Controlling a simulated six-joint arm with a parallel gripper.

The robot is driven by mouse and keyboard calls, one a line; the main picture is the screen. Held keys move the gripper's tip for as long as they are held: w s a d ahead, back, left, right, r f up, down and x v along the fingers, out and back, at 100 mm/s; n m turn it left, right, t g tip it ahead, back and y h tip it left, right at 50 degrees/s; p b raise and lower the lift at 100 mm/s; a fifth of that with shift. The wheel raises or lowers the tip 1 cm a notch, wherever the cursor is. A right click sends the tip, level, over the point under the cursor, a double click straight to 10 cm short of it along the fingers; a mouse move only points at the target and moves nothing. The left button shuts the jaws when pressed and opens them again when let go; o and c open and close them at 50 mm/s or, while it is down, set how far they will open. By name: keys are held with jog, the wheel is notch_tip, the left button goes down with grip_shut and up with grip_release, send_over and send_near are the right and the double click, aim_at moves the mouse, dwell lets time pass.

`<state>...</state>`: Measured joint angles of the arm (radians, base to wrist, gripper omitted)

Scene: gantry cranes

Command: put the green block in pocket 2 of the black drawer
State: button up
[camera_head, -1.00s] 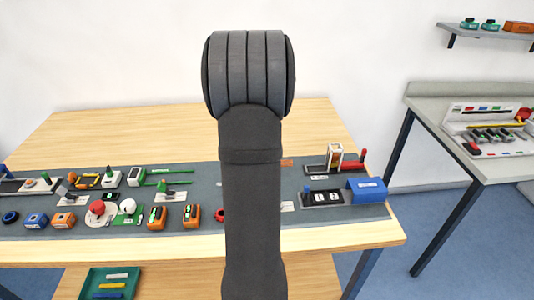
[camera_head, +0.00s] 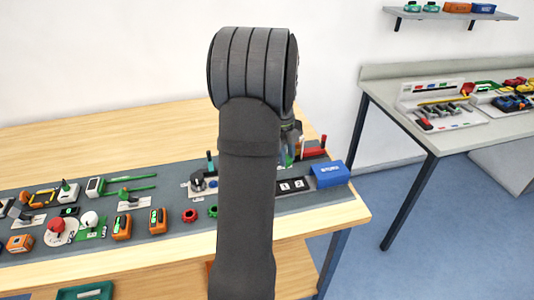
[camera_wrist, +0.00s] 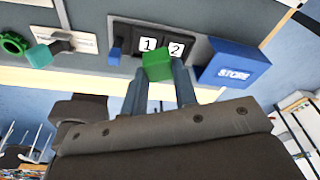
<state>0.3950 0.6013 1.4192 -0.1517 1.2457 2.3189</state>
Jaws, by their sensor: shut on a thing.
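The green block (camera_wrist: 156,66) is held between the two fingertips of my gripper (camera_wrist: 162,72) in the wrist view. The black drawer (camera_wrist: 128,32) lies beyond it, with white marks 1 (camera_wrist: 147,44) and 2 (camera_wrist: 176,48). The block overlaps the drawer's near edge in the picture, just below the marks; I cannot tell its height above it. In the head view the drawer (camera_head: 309,184) shows right of my arm, against the blue STORE housing (camera_head: 328,173). My arm hides most of the gripper and the block there.
The blue STORE housing (camera_wrist: 233,70) stands right of the drawer in the wrist view. A green ring (camera_wrist: 13,44) and a teal-ended lever (camera_wrist: 40,56) are at left. In the head view a red-handled device (camera_head: 314,147) stands behind the drawer. Several small devices crowd the mat's left.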

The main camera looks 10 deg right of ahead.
jog(key=shift+s+d+f+m+y, duration=0.15)
jog(key=shift+s+d+f+m, duration=0.4)
jog(key=shift+f+m, duration=0.4)
jog(key=shift+s+d+f+m+y, duration=0.2)
jog(key=shift+s+d+f+m, duration=0.2)
jog(key=shift+d+f+m, duration=0.45)
jog(key=shift+s+d+f+m+y, duration=0.15)
jog(key=shift+s+d+f+m, duration=0.4)
jog(key=shift+f+m, duration=0.4)
jog(key=shift+w+f, duration=0.1)
jog(key=shift+f, duration=0.6)
jog(key=o, duration=1)
jog(key=shift+r, duration=0.1)
notch_tip(320, 180, up, 7)
dwell(0.4)
